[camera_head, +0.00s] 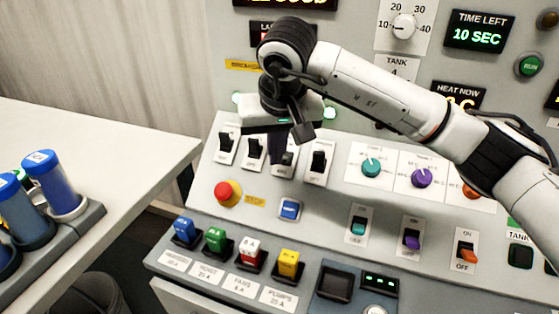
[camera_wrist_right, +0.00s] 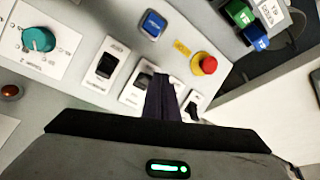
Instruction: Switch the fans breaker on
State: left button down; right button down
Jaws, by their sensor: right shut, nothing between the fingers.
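A row of black rocker breakers on white plates runs across the sloped panel below my right gripper. The third breaker from the left (camera_head: 287,159) is partly hidden by my right gripper (camera_head: 279,152). The gripper is shut and empty, its dark fingers pointing down at the row. In the right wrist view the fingers (camera_wrist_right: 164,88) cover part of the row, beside a partly hidden breaker (camera_wrist_right: 142,82). Contact cannot be told. My left gripper is not in view.
A red stop button (camera_head: 226,192) and a blue button (camera_head: 290,208) sit below the breakers. A red-and-white block (camera_head: 249,251) labelled FANS stands among coloured blocks lower down. Knobs (camera_head: 371,168) are to the right. A tabletop (camera_head: 100,160) with blue-capped cylinders is at left.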

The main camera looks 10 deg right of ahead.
jog(key=shift+f, duration=0.2)
jog(key=shift+f+b, duration=1.1)
jog(key=shift+f, duration=0.3)
jog(key=shift+w+d+r, duration=0.25)
jog(key=shift+w+d, duration=0.15)
jog(key=shift+w, duration=0.1)
jog(key=shift+w+d+r+p, duration=0.1)
jog(key=shift+w+d+p, duration=0.05)
jog(key=shift+p, duration=0.15)
jog(key=shift+w+d, duration=0.1)
jog(key=shift+w, duration=0.2)
jog(key=shift+s+a+r+p, duration=0.15)
jog(key=shift+s+a+r, duration=0.2)
jog(key=shift+s, duration=0.25)
jog(key=shift+s+a+r+p, duration=0.15)
jog(key=shift+s+a+r, duration=0.1)
jog(key=shift+s+a, duration=0.3)
jog(key=shift+s+a+r+p, duration=0.15)
jog(key=shift+s+a+r, duration=0.15)
jog(key=shift+s, duration=0.35)
jog(key=shift+r, duration=0.1)
